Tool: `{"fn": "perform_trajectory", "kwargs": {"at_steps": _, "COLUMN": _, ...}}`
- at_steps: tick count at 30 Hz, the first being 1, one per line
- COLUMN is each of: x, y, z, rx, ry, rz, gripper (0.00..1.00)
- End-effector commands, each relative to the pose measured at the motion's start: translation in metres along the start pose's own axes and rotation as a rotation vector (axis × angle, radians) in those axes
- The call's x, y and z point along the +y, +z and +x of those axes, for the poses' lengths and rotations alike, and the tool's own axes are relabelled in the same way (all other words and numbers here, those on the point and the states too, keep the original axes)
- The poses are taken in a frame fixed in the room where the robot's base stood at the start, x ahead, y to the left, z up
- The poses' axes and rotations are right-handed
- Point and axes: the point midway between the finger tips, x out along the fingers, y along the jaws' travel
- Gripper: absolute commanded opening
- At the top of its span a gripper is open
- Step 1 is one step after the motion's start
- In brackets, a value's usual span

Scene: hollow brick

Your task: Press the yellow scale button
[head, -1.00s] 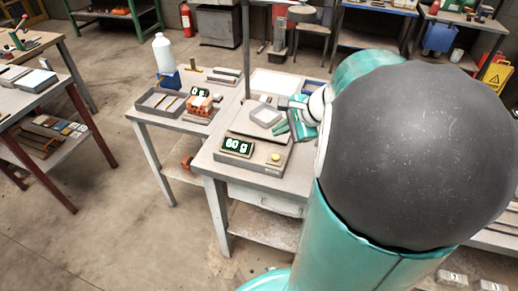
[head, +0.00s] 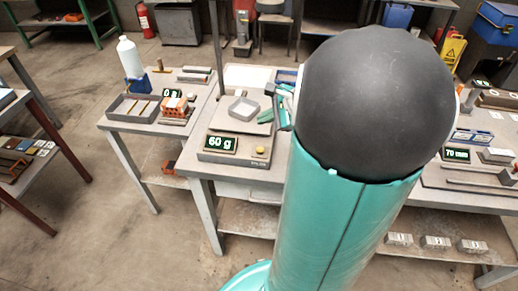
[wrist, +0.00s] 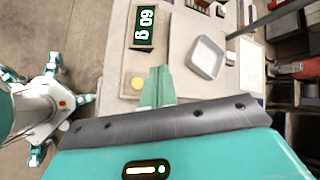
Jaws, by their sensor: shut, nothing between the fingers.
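The scale (head: 236,157) stands on the workbench, its dark display (head: 220,143) reading 60 g. Its yellow button (head: 260,150) is to the right of the display. In the wrist view, the yellow button (wrist: 137,83) lies just left of my fingertips, with the display (wrist: 145,27) above it. A shallow light tray (head: 242,108) sits on the scale, behind the button. My gripper (head: 266,116) is shut and empty, its green fingers over the right side of the scale, apart from the button in the picture. In the wrist view, my gripper (wrist: 158,72) points toward the scale; its height is unclear.
A neighbouring table at the left holds a grey bin (head: 135,108), a white bottle (head: 130,57) and an orange brick (head: 174,104). Another bench at the right carries a 70 mm display (head: 456,155). My arm hides part of the workbench. Open floor lies in front.

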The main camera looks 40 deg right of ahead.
Motion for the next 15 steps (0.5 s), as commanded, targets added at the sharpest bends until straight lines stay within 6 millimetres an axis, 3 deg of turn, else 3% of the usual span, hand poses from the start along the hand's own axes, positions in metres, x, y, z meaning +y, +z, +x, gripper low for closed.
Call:
{"fn": "perform_trajectory", "kwargs": {"at_steps": 7, "x": 0.008, "y": -0.007, "z": 0.011, "rx": 0.000, "ry": 0.000, "rz": 0.003, "gripper": 0.00}}
{"fn": "perform_trajectory", "kwargs": {"at_steps": 15, "x": 0.027, "y": -0.024, "z": 0.037, "rx": -0.001, "ry": 0.001, "rz": 0.003, "gripper": 0.00}}
